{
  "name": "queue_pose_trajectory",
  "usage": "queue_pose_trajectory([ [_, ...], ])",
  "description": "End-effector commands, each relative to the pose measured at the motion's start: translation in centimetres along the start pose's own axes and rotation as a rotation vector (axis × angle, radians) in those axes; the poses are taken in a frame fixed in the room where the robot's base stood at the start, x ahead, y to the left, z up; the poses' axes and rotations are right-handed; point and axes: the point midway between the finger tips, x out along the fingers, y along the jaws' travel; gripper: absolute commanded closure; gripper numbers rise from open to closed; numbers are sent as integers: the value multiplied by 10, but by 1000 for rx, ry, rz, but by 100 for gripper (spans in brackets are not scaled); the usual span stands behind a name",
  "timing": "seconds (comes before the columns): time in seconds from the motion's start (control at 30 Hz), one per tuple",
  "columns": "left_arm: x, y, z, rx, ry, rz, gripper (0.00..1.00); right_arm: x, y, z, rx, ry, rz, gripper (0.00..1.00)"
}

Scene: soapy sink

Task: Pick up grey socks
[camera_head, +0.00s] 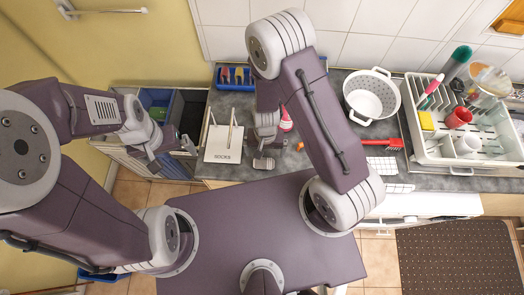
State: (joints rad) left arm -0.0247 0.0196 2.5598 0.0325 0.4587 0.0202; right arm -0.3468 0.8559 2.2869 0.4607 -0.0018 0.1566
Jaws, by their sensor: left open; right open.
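I cannot make out the grey socks for certain in the head view. My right gripper (264,160) is open and points down over the counter, just right of this box. My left gripper (168,158) is open, left of the box and by the open bins (190,110). Its wrist hides part of the bins, and nothing is visibly held in either gripper.
A white colander (371,96), a red brush (378,142) and a loaded dish rack (450,150) stand to the right on the counter. A blue tray (236,77) is at the back wall. A dark mat (455,260) lies on the floor at lower right.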

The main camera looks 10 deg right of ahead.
Motion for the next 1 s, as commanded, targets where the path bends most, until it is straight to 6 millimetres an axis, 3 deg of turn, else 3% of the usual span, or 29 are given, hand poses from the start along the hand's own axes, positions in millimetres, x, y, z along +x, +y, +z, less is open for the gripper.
queue_pose_trajectory([
  [0.2,38,-1,4,0,-1,0,0,39,0,0,-2,-1,0,0],
  [0.4,40,-1,4,0,1,0,0,42,-1,-1,-1,-1,0,0],
  [0.67,80,-2,8,0,0,0,0,89,-6,-3,-1,-1,0,0],
  [0.9,78,-2,8,0,0,0,0,88,-6,-4,-1,-1,-1,0],
  [0.93,78,-2,8,0,0,0,0,88,-6,-4,-1,-1,-1,3],
  [1.0,78,-2,8,0,1,0,0,88,-6,-4,-1,-1,-1,22],
])
